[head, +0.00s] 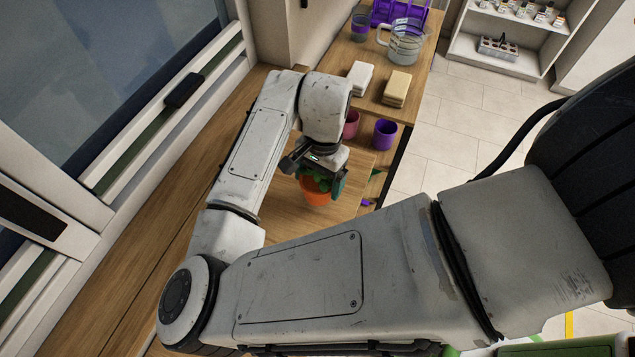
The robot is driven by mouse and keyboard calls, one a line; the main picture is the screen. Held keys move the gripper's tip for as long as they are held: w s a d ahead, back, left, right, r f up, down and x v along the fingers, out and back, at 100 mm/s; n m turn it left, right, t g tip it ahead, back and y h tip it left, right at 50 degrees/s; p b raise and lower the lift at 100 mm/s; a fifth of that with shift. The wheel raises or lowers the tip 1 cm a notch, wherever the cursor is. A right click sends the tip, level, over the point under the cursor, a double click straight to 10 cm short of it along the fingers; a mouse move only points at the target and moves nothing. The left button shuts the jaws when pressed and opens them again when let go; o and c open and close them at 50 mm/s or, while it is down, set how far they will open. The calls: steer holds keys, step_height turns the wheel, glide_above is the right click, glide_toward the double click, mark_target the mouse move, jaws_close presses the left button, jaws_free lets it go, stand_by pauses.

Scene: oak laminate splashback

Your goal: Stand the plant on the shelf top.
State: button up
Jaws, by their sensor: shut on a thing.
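The plant (316,191) has green leaves in an orange pot. It hangs below my gripper (322,172) in the middle of the head view. My gripper is shut on the plant, and the hand and wrist hide much of the leaves. The pot shows over a wooden surface (348,204); whether it touches that surface I cannot tell. The wooden shelf top (424,78) runs away toward the back, right of my wrist.
White (360,76) and yellow (397,86) stacks, a glass jug (405,42) and a purple rack (400,12) stand on the wood at the back. Pink (350,124) and purple (385,134) cups stand nearer. A window wall (100,100) bounds the left; open floor lies right.

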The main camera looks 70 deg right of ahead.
steer(key=shift+w+d+f, duration=0.15)
steer(key=shift+f, duration=1.65)
steer(key=shift+f, duration=0.15)
steer(key=o, duration=1.1)
steer(key=shift+c, duration=0.2)
steer(key=r, duration=0.4)
steer(key=d+r, duration=0.1)
steer(key=r, duration=0.7)
steer(key=shift+d+r, duration=0.15)
steer(key=shift+d, duration=0.05)
